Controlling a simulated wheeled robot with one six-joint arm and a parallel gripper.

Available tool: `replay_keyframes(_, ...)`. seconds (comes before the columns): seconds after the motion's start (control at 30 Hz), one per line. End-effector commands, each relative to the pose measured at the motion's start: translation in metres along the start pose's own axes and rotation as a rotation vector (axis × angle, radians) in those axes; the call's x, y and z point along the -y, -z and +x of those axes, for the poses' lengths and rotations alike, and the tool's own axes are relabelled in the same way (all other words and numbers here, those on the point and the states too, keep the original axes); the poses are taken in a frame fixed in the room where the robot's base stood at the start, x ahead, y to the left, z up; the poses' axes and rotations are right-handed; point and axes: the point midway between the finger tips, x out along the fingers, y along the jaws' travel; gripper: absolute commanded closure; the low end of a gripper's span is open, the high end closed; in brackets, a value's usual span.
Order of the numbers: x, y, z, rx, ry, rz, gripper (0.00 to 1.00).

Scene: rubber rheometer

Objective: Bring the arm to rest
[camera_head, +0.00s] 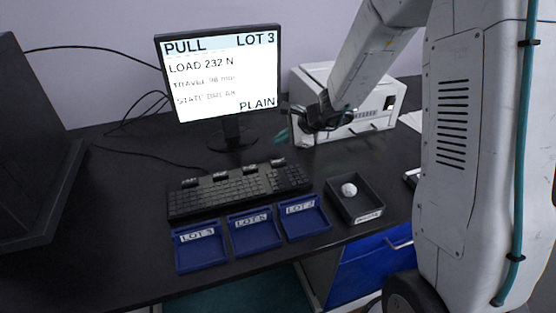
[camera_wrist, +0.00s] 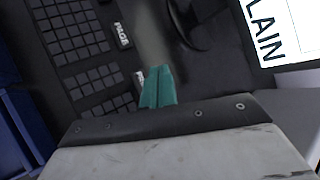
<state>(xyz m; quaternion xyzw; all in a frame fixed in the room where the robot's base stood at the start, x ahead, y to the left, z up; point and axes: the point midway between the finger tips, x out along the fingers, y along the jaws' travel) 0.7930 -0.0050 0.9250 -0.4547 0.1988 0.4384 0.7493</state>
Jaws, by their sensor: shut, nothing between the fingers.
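My arm reaches in from the upper right in the head view. My gripper (camera_head: 284,134) hangs above the desk, between the monitor and the white instrument box. In the wrist view its teal fingertips (camera_wrist: 158,88) are pressed together with nothing between them. Below them in that view are the dark desk and the right end of the keyboard (camera_wrist: 80,45). The gripper appears clear of both. Part of the white box (camera_head: 310,80) is hidden behind my arm.
The monitor (camera_head: 220,75) reads PULL, LOT 3, PLAIN. The keyboard (camera_head: 238,188) lies before it. Blue trays labelled as lots (camera_head: 200,262) line the front. A black tray (camera_head: 372,195) holds a small white lump (camera_head: 349,189). A large dark casing (camera_head: 30,190) stands at left.

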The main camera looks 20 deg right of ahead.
Motion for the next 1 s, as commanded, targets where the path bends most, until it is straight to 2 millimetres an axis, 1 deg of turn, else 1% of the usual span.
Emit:
replay_keyframes(0.2, -0.001, -0.003, 0.000, 0.013, -0.003, -0.006, 1.00)
replay_keyframes(0.27, -0.006, -0.007, 0.000, 0.034, -0.025, -0.035, 1.00)
replay_keyframes(0.37, -0.028, -0.016, -0.002, 0.084, -0.099, -0.116, 1.00)
replay_keyframes(0.43, -0.044, -0.029, -0.014, 0.129, -0.160, -0.209, 1.00)
replay_keyframes(0.47, -0.052, -0.037, -0.022, 0.151, -0.188, -0.258, 1.00)
replay_keyframes(0.57, -0.077, -0.063, -0.054, 0.216, -0.285, -0.440, 1.00)
replay_keyframes(0.6, -0.088, -0.072, -0.069, 0.237, -0.325, -0.512, 1.00)
replay_keyframes(0.67, -0.103, -0.083, -0.091, 0.262, -0.383, -0.619, 1.00)
replay_keyframes(0.7, -0.114, -0.089, -0.107, 0.275, -0.424, -0.690, 1.00)
replay_keyframes(0.77, -0.129, -0.097, -0.131, 0.285, -0.485, -0.798, 1.00)
replay_keyframes(0.8, -0.140, -0.101, -0.148, 0.288, -0.527, -0.870, 1.00)
replay_keyframes(0.83, -0.147, -0.102, -0.161, 0.287, -0.559, -0.922, 1.00)
replay_keyframes(1.0, -0.185, -0.103, -0.227, 0.236, -0.726, -1.184, 1.00)
